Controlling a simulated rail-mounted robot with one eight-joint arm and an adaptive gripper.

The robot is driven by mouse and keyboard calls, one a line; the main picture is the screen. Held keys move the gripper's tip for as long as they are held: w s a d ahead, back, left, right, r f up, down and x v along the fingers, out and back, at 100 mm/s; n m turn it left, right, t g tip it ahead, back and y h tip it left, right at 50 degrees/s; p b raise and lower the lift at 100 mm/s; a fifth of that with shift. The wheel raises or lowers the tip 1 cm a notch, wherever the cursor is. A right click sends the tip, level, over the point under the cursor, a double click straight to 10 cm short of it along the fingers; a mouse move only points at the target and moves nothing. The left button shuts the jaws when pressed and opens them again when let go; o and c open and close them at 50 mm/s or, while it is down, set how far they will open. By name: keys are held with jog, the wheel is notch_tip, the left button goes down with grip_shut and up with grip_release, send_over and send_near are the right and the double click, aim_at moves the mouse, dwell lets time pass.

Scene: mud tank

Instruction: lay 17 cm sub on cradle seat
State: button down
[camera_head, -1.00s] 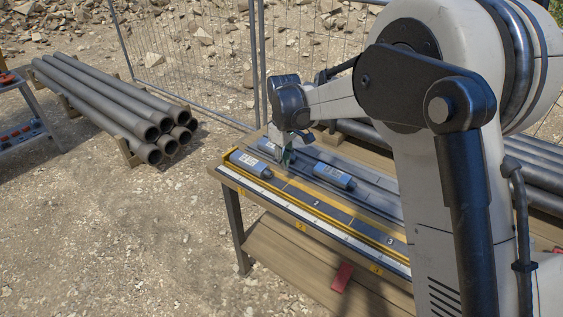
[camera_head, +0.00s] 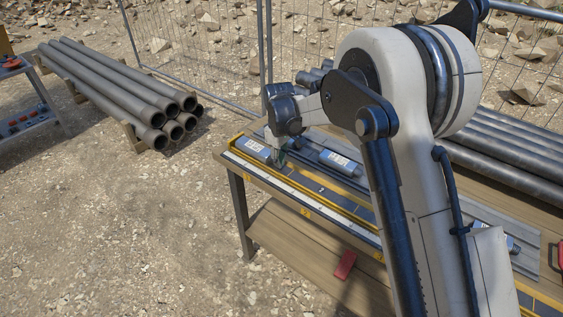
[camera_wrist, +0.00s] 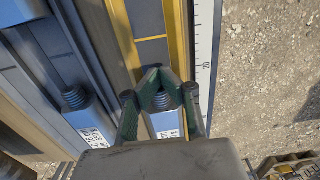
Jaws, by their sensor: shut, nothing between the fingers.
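A blue sub with a threaded pin (camera_wrist: 167,124) lies in the yellow-edged cradle, under and between my finger links in the wrist view. In the head view a blue sub (camera_head: 252,148) lies at the cradle's left end. My gripper (camera_head: 279,157) is low beside its right end. In the wrist view my gripper (camera_wrist: 160,73) has its green fingertips together, with nothing held between them. A dark cradle seat (camera_wrist: 150,50) with a yellow cross line lies beyond the tips. I cannot read any sub's length; my gripper hides part of the near one.
Another blue sub (camera_head: 341,162) lies behind the cradle; one more (camera_head: 492,236) lies further right, partly behind my arm. A white ruler strip (camera_wrist: 205,60) edges the cradle. Pipes are stacked at left (camera_head: 120,90) and behind the bench. A mesh fence (camera_head: 200,60) stands behind.

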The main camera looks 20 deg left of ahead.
jog(key=shift+w+a+b, duration=0.3)
jog(key=shift+a+b, duration=0.1)
jog(key=shift+a, duration=0.4)
jog(key=shift+d, duration=0.15)
